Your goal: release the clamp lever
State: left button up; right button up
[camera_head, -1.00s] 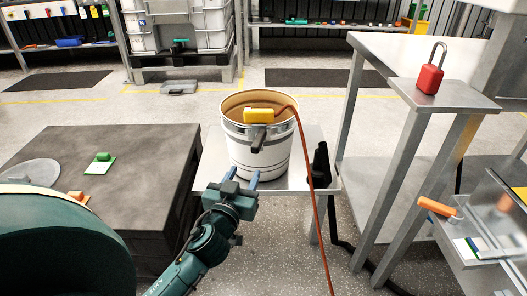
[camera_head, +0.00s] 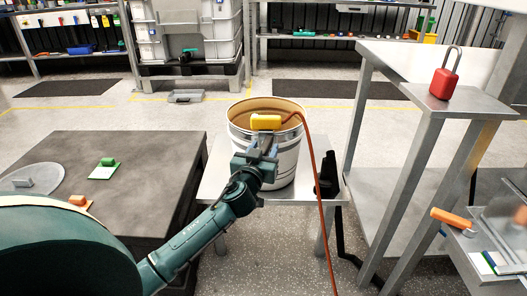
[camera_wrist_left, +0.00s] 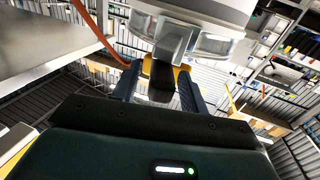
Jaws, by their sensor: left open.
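A metal pail (camera_head: 286,165) with a dark-grey clamp lever on its front stands on a small steel table (camera_head: 222,180). A yellow block (camera_head: 266,122) with a red-orange cable sits at its front rim. My left gripper (camera_head: 264,146) is in front of the pail, just below the yellow block, and covers the lever in the head view. In the left wrist view the open blue fingers (camera_wrist_left: 160,92) stand on either side of the lever's dark end (camera_wrist_left: 162,84). The yellow block (camera_wrist_left: 181,76) shows behind it. Finger contact cannot be told. My right gripper is not in view.
The red-orange cable (camera_head: 317,185) hangs down right of the pail. A black upright part (camera_head: 326,175) stands at the table's right edge. A steel stand (camera_head: 455,100) with a red padlock (camera_head: 444,84) is at right. A dark bench (camera_head: 130,200) lies at left.

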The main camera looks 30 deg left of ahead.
pick_arm(q)
jog(key=shift+w, duration=0.1)
jog(key=shift+c, duration=0.4)
grip_shut()
